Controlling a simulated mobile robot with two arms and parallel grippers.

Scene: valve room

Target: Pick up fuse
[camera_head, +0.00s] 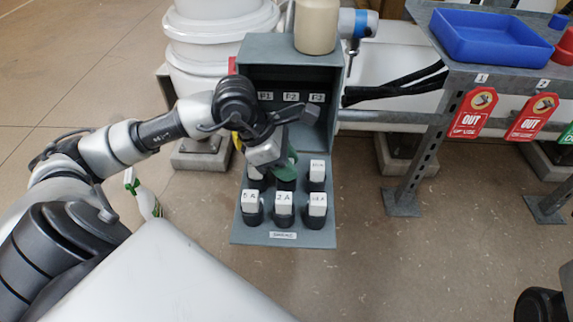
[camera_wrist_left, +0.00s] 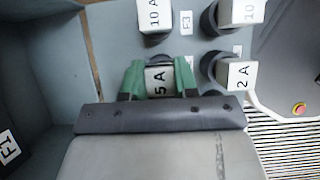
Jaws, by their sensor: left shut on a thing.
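My left gripper (camera_head: 289,165) reaches down over the back row of fuses on the fold-down front of a grey fuse box (camera_head: 284,238). In the left wrist view its green fingertips (camera_wrist_left: 160,82) are shut on the sides of a white fuse marked 5 A (camera_wrist_left: 159,80). I cannot tell whether this fuse is still seated in its holder; the gripper mostly hides it in the head view. Other white fuses stand in black holders, including a 2 A fuse (camera_head: 283,198), a front right fuse (camera_head: 317,202) and a back right fuse (camera_head: 317,168).
A beige container (camera_head: 317,25) stands on top of the fuse box. White buckets (camera_head: 215,60) are stacked behind to the left. A metal table with a blue tray (camera_head: 492,38) and hanging red tags (camera_head: 472,114) stands right. A spray bottle (camera_head: 146,198) is left of the box.

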